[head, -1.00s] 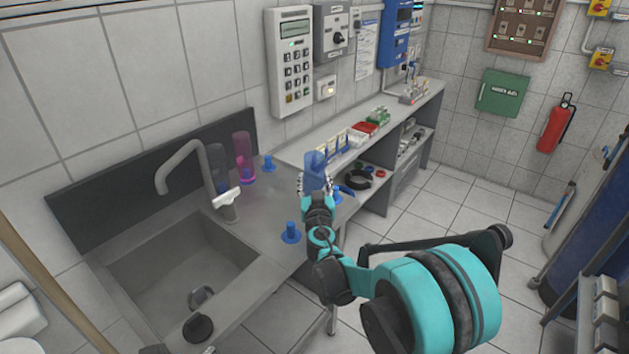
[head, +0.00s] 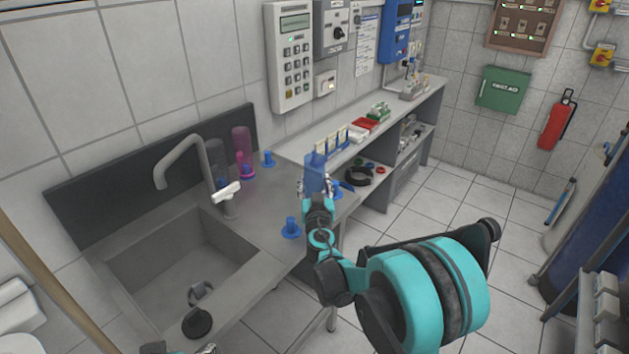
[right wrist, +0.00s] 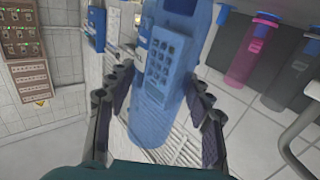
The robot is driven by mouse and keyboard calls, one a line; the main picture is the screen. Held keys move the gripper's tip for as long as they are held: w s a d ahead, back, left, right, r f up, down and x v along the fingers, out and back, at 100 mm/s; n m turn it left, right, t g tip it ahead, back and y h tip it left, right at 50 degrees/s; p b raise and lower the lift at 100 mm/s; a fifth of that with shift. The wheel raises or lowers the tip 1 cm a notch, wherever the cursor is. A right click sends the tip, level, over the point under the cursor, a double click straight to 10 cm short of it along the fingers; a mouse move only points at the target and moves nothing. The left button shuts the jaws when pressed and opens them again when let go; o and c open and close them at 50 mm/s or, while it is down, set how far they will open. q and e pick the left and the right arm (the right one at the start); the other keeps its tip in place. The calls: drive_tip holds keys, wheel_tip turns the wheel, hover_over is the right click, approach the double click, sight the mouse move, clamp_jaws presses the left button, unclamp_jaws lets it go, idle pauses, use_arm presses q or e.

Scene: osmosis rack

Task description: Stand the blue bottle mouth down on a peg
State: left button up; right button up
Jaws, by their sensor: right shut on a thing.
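My right gripper (head: 315,190) is shut on the see-through blue bottle (head: 316,172), above the right part of the counter. In the right wrist view the blue bottle (right wrist: 165,85) lies between the fingers, roughly in line with the pink bottle (right wrist: 255,50). Its mouth cannot be made out. A blue peg (head: 337,190) shows just right of the bottle, partly hidden; whether they touch is unclear. Other blue pegs stand at the front (head: 291,229) and at the back (head: 268,158).
The pink bottle (head: 242,148) and a grey bottle (head: 216,158) stand upright at the back, behind the tap (head: 185,160). The sink (head: 180,260) is to the left. A shelf (head: 300,147) with racks runs along the wall. The counter around the front peg is clear.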

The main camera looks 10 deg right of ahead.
drive_tip(key=shift+f, duration=0.45)
idle(0.7)
drive_tip(key=o, duration=1.7)
drive_tip(key=shift+s, duration=0.15)
drive_tip(key=s, duration=0.3)
drive_tip(key=s+a, duration=0.1)
drive_tip(key=s, duration=0.5)
drive_tip(key=shift+s+a, duration=0.3)
drive_tip(key=shift+a, duration=0.1)
